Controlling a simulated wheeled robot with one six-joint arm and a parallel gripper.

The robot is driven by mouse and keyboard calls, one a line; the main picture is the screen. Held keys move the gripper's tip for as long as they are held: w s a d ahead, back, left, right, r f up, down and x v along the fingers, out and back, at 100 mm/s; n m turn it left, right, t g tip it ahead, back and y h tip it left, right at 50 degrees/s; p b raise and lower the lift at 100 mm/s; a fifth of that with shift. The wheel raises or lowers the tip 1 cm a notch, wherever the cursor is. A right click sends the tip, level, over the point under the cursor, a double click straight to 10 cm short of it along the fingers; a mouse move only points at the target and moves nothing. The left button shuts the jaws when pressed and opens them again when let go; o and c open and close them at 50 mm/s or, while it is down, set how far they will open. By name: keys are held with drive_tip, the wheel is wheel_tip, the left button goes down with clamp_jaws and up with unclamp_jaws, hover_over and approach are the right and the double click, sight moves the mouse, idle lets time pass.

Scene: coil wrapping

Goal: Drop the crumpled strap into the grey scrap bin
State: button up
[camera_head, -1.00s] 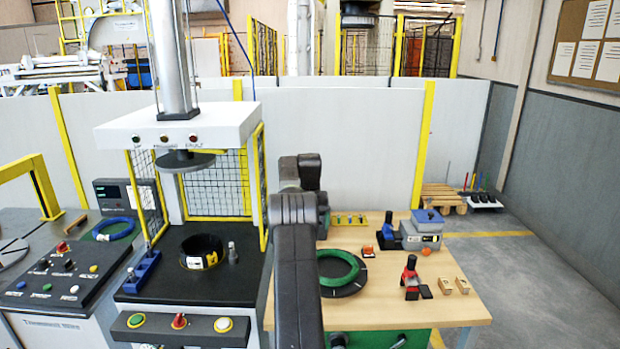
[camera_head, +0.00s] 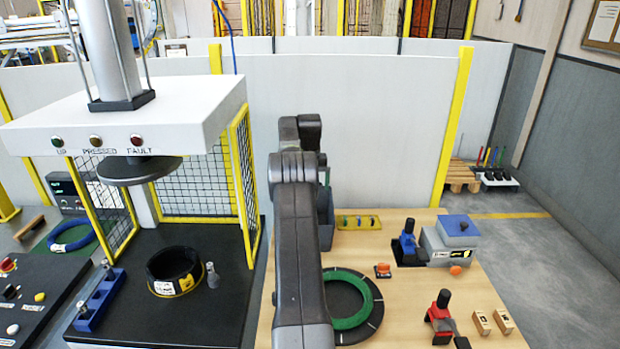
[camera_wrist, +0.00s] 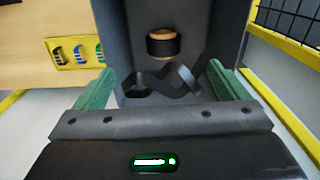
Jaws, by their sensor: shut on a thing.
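The crumpled strap (camera_wrist: 150,86) is a dark zigzag band between the green fingertips of my gripper (camera_wrist: 165,84) in the wrist view. My gripper is shut on it. The grey scrap bin (camera_wrist: 125,25) lies beyond and below the strap, its dark inside facing the camera. The strap appears over the bin's opening; its exact height there I cannot tell. In the head view the bin (camera_head: 326,222) shows in part at the table's back left edge. My arm hides the rest of it, and also my gripper and the strap.
A tan roll with a black band (camera_wrist: 163,43) shows inside the bin. A yellow tray (camera_head: 358,223) with small coloured pieces is beside the bin. A green ring (camera_head: 371,300) lies nearer on the wooden table. The press's yellow mesh guard (camera_head: 243,190) stands to the left.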

drive_tip(key=shift+s+f, duration=0.1)
drive_tip(key=shift+f, duration=2.7)
drive_tip(key=o, duration=0.6)
drive_tip(key=shift+r, duration=0.1)
wheel_tip(320, 180, up, 12)
drive_tip(key=shift+f+b, duration=0.1)
drive_tip(key=shift+b, duration=0.2)
